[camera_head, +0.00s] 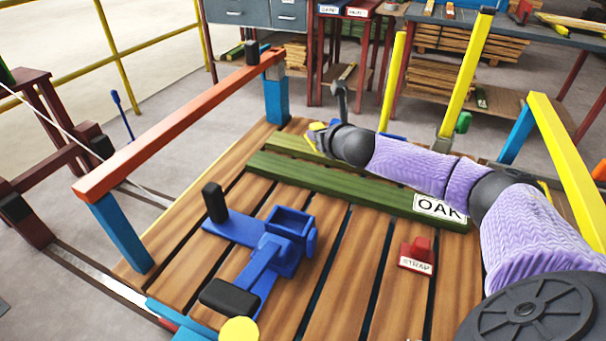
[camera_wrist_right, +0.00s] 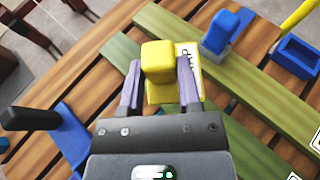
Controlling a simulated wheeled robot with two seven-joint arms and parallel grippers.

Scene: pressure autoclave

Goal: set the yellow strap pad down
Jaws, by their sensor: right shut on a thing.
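The yellow strap pad (camera_wrist_right: 158,58) sits between the two fingers of my right gripper (camera_wrist_right: 160,72). A white label with dark letters shows beside its upper block. In the head view my right arm reaches in from the right, and a small yellow part of the pad (camera_head: 312,136) shows past the dark wrist. The pad is over the farther green board (camera_head: 282,143), near its left end. I cannot tell whether it touches the board. My left gripper is not in view.
A nearer green board (camera_head: 340,188) bears an OAK label (camera_head: 438,208). A red strap pad (camera_head: 417,254) lies on the slatted deck (camera_head: 340,270). A blue clamp-like fixture (camera_head: 283,245) stands left of it. An orange rail (camera_head: 180,125) and yellow posts (camera_head: 465,80) edge the deck.

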